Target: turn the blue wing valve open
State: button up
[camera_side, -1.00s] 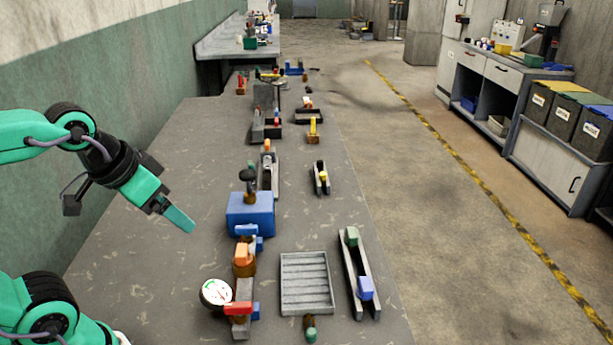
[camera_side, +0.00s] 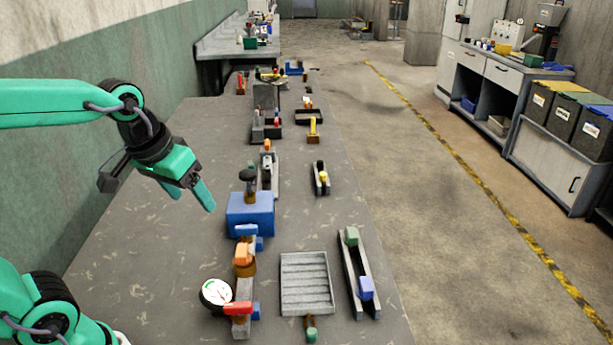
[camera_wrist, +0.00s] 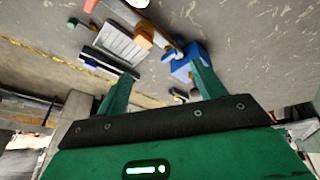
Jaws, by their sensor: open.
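The blue wing valve, most likely the small blue wing handle (camera_side: 246,230), sits on the bench just in front of a blue box (camera_side: 250,212) with a dark knob on top. An orange handle (camera_side: 243,252) and a red handle (camera_side: 238,308) are nearer on the same line of fittings. My gripper (camera_side: 204,196) is open and empty, above the bench, left of the blue box and apart from it. In the wrist view my gripper's fingers (camera_wrist: 163,86) are spread, with the blue box (camera_wrist: 186,60) beyond the right one. The wing handle is hard to make out there.
A round gauge (camera_side: 216,292) stands left of the red handle. A ribbed grey tray (camera_side: 283,290) and a rail with green and blue blocks (camera_side: 374,290) lie to the right. More fittings line the bench farther back. The bench's left part is clear.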

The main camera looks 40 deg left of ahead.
jog(key=w+a+f+n+g, duration=0.1)
jog(key=w+f+n+g, duration=0.15)
jog(key=w, duration=0.45)
jog(key=n+g, duration=0.2)
jog(key=n, duration=0.2)
send_over(246, 226)
notch_tip(246, 226, down, 6)
jog(key=shift+r, duration=0.15)
jog(key=shift+f, duration=3.95)
jog(key=c, duration=1)
